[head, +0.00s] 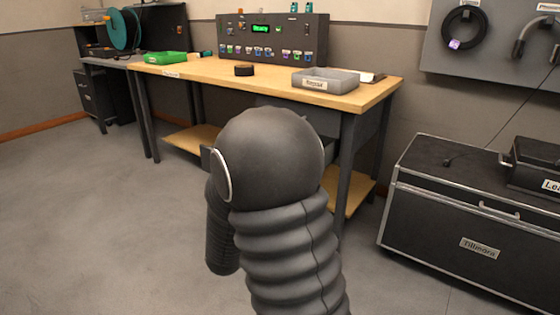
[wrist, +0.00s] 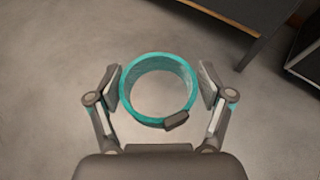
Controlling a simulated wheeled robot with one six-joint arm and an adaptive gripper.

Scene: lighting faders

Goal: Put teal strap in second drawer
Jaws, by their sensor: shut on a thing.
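The teal strap (wrist: 187,82) is a rolled ring with a small dark buckle, seen in the wrist view. My gripper (wrist: 160,88) is shut on it, one finger on each side, above the grey floor. In the head view my own arm hides the gripper and the strap. A dark grey drawer unit (head: 372,125) hangs under the wooden bench.
The wooden bench (head: 215,72) carries a grey tray (head: 325,81), a green tray (head: 165,58), a black roll (head: 244,70) and a control panel. A black case (head: 470,215) stands at right. The floor at left is clear. A dark edge (wrist: 228,13) and leg show in the wrist view.

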